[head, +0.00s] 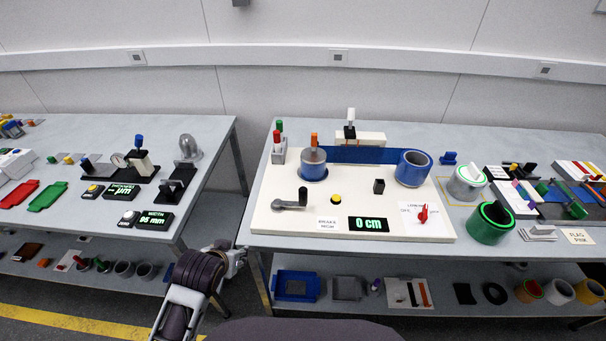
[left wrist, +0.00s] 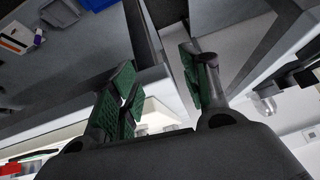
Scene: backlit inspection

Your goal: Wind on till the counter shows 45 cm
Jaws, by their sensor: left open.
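A cream winding board (head: 300,232) lies on the right-hand table. Its counter (head: 368,224) reads 0 cm in green. A grey crank with a dark knob (head: 290,203) sits at the board's left front. A blue-based spool with an orange peg (head: 313,168) stands behind it, and a blue roll (head: 412,169) stands at the right. A blue strip (head: 363,154) runs between them. A red lever (head: 422,214) is at the right front. My left gripper (head: 238,255) is low, left of the board and apart from it. Its green-padded fingers (left wrist: 160,88) are spread and empty.
A yellow button (head: 335,199), a black block (head: 379,186) and a brake label (head: 327,224) are on the board. A green roll (head: 490,223) stands right of it. The left table (head: 205,150) holds gauges. A floor gap separates the tables; the shelf below holds bins.

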